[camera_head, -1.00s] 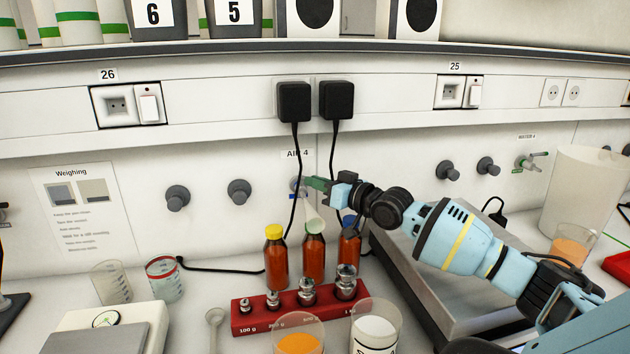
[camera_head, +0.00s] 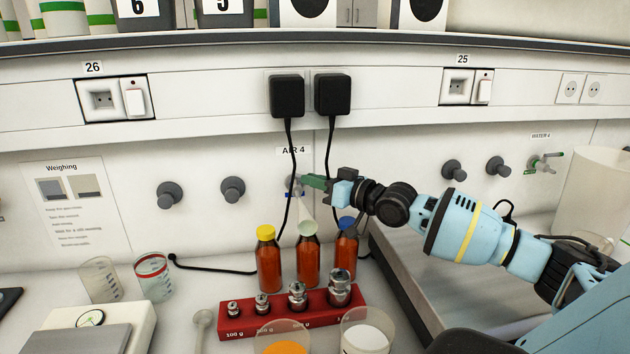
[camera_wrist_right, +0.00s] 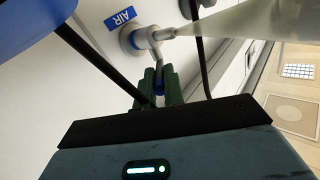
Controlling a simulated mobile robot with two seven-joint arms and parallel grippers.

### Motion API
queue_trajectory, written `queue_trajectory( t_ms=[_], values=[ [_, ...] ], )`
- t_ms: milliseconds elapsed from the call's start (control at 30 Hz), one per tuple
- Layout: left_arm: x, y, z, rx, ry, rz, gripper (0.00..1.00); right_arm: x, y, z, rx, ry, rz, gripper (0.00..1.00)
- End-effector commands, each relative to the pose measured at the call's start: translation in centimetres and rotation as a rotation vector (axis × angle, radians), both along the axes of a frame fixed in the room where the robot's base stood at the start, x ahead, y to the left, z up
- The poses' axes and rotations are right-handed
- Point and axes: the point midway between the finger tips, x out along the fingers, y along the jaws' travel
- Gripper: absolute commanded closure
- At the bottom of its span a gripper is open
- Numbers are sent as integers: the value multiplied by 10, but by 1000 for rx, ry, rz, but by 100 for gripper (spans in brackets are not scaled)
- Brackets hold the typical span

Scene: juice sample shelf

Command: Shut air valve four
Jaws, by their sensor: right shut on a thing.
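Air valve four (camera_head: 291,186) is a small grey tap on the white wall panel, under the "AIR 4" label (camera_head: 293,150). In the right wrist view its grey body (camera_wrist_right: 145,38) sits beside a blue "AIR" tag (camera_wrist_right: 120,19). A pale, see-through cone (camera_head: 307,214) spreads from its nozzle; it also shows in the wrist view (camera_wrist_right: 235,30). The fingers hide most of the handle. My left gripper is out of view.
Black cords hang from two plugs (camera_head: 287,96) close to the valve. Brown bottles (camera_head: 269,264) stand below it, behind a red weight block (camera_head: 262,316). Two grey knobs (camera_head: 233,190) are to the left. A grey platform (camera_head: 440,285) lies below my right arm.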

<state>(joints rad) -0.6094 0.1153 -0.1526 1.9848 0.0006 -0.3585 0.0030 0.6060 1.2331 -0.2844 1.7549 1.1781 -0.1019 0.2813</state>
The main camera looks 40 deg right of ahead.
Motion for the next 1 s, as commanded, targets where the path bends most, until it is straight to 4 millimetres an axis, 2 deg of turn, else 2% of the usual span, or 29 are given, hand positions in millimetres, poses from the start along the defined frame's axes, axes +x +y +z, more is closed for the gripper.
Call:
queue_trajectory(
  t_ms=[233, 267, 433, 767, 1000],
  values=[
    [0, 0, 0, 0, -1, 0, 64, 0, 0, -2, -1, 5, -1, 100],
    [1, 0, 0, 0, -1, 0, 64, 0, 0, -2, -1, 5, -1, 88],
    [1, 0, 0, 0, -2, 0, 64, 0, 0, -1, -2, 3, 0, 68],
    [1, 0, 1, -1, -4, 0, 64, -1, 0, 0, -1, 1, 0, 68],
    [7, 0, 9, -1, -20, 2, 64, -12, -4, 0, -3, 1, -2, 68]
  ],
)
